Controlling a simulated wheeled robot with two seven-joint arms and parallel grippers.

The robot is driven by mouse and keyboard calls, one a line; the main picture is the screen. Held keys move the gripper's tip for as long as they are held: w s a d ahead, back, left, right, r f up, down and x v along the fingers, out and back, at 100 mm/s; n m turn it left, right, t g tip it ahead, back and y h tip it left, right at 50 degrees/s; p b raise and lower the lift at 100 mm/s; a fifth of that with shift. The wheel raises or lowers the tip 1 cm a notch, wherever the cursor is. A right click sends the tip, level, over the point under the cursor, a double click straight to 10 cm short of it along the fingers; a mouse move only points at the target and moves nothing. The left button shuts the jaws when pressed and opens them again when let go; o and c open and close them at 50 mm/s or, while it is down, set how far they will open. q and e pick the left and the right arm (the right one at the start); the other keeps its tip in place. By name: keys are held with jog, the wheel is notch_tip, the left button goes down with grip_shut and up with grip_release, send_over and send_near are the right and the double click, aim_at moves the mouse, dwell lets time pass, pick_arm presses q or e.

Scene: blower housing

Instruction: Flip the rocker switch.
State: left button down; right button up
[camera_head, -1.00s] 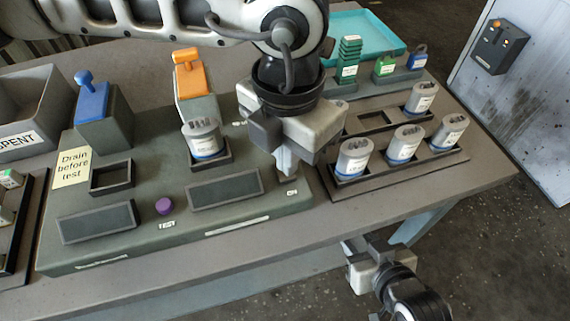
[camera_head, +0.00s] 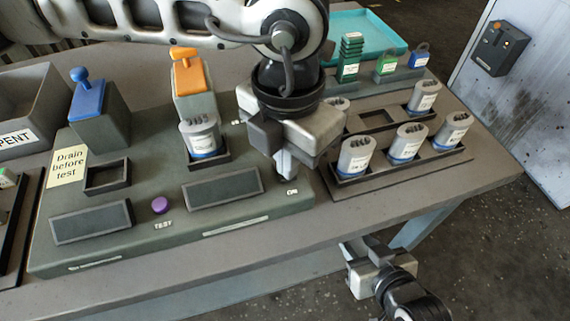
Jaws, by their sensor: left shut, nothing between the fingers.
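My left gripper (camera_head: 287,172) points down over the right end of the grey-green test panel (camera_head: 130,248). Its fingers are shut with nothing between them. The tips are just behind a small white label (camera_head: 292,191), which seems to read "ON". I cannot see the rocker switch; the gripper covers that part of the panel. I cannot tell whether the tips touch anything. My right gripper (camera_head: 372,265) hangs low in front of the table edge, away from the panel, and its jaw opening is unclear.
The panel also carries a blue-handled lever (camera_head: 90,98), an orange-handled lever (camera_head: 188,75), a purple button (camera_head: 159,205) and a grey-white canister (camera_head: 201,138). A rack (camera_head: 400,166) with several canisters stands to the right. A wall box (camera_head: 500,48) is at the far right.

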pick_arm(q)
jog(key=shift+f+b, duration=0.35)
pick_arm(e)
jog(key=shift+s+f, duration=0.15)
jog(key=shift+f, duration=0.5)
pick_arm(q)
jog(key=shift+r, duration=0.15)
